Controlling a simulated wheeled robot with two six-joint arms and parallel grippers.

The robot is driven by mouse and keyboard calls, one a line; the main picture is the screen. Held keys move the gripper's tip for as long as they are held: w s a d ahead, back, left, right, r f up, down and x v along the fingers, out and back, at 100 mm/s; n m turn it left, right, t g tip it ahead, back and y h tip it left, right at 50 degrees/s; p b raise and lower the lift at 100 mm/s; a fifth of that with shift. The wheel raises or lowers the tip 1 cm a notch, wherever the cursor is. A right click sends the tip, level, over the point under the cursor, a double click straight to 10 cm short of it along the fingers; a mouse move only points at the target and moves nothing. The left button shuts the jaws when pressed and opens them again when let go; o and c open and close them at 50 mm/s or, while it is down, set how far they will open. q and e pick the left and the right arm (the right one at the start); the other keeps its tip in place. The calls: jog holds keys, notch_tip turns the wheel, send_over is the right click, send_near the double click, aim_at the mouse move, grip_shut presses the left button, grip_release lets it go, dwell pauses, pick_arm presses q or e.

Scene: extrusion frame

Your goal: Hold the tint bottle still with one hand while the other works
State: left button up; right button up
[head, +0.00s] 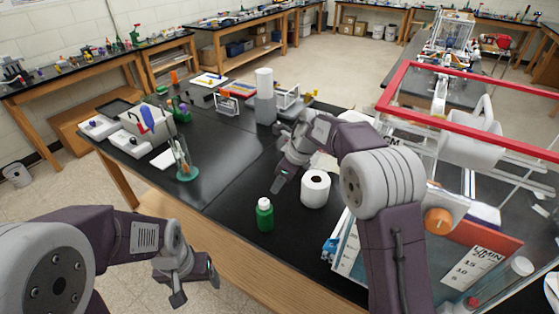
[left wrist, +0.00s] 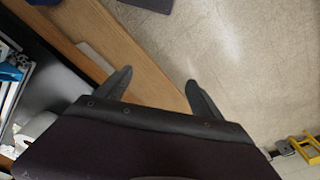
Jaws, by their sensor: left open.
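The tint bottle is probably the small green bottle (head: 264,215) with a pale cap, upright on the black bench top near its front edge. My left gripper (head: 195,284) is open and empty, lower left of the bottle and apart from it, out past the bench's front edge. In the left wrist view its two fingers (left wrist: 158,85) are spread over the wooden bench edge and floor, with no bottle between them. My right gripper (head: 283,182) is above the bench, just behind the bottle and left of a white roll. Its jaw opening is not clear.
A white paper roll (head: 315,188) stands right of the bottle. A green-based holder with sticks (head: 186,171) and a grey-white cylinder (head: 265,97) stand farther back. A red-railed frame (head: 470,115) fills the right side. The bench left of the bottle is clear.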

pick_arm(q)
jog(key=w+d+f+n+g+h+p, duration=0.1)
jog(key=d+n+g+h, duration=0.1)
jog(key=d+n+h, duration=0.4)
jog(key=w+d+f+n+g+h, duration=0.1)
jog(key=d+f+n+g+h, duration=0.1)
jog(key=d+n+h, duration=0.45)
jog(key=n+t, duration=1.3)
jog(key=t, duration=0.1)
send_near(271, 208)
jog(key=shift+h, duration=0.45)
jog(key=f, duration=0.1)
jog(key=w+f, duration=0.1)
jog(key=d+f, duration=0.1)
jog(key=shift+w+f, duration=0.25)
jog(key=shift+w, duration=0.15)
jog(key=shift+w+a+n+t, duration=0.15)
jog(key=shift+w+n+t, duration=0.25)
jog(key=shift+n+t, duration=0.1)
jog(key=x, duration=0.9)
jog(key=shift+f, duration=0.1)
pick_arm(e)
jog(key=shift+s+a+g, duration=0.15)
jog(key=shift+s+a, duration=0.05)
jog(key=shift+a, duration=0.25)
jog(key=shift+s+a+g, duration=0.15)
jog(key=shift+a, duration=0.3)
